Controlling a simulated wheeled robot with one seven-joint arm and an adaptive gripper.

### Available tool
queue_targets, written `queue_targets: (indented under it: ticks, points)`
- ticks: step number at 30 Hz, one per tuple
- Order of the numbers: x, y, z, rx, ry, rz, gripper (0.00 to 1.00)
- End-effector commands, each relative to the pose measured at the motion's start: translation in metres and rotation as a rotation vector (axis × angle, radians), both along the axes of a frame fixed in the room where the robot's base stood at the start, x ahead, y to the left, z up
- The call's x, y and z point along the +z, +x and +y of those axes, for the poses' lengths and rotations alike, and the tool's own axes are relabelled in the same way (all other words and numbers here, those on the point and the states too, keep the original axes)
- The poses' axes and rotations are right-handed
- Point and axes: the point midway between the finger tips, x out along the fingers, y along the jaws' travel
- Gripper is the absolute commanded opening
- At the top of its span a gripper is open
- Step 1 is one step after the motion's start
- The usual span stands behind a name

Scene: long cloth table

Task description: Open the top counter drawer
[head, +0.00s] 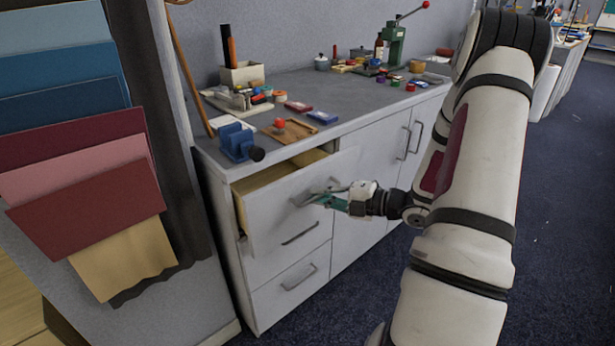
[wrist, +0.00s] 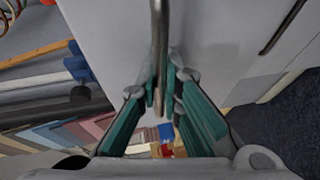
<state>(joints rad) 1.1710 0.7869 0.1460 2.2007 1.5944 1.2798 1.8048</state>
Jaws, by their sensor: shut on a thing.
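The top counter drawer (head: 272,208) is pulled partway out of the grey-white counter, and its pale wooden inside shows behind its front. The drawer's metal bar handle (head: 306,198) is at my gripper (head: 322,197) in the head view. In the wrist view the handle (wrist: 159,35) runs down between the teal fingers of my gripper (wrist: 160,95), which are shut on it. The drawer front (wrist: 110,30) fills much of the upper wrist view. The fingers hide part of the handle.
Two lower drawers (head: 290,282) and the cabinet doors (head: 358,195) are closed. A blue vise (head: 237,141) and a wooden tray (head: 293,131) sit on the countertop above. Hanging colour panels (head: 85,205) stand at left. Dark carpet (head: 350,300) is clear in front.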

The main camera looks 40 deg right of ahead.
Motion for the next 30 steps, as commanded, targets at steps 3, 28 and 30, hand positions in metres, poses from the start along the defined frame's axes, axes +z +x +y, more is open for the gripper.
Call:
queue_targets:
  ticks: [3,28,30]
  points:
    - [0.004,-0.036,-0.002,-0.006,0.007,0.007,0.0]
    - [0.001,-0.202,-0.007,-0.002,0.002,0.001,0.0]
    - [0.0,-0.205,-0.007,-0.001,0.001,0.002,0.0]
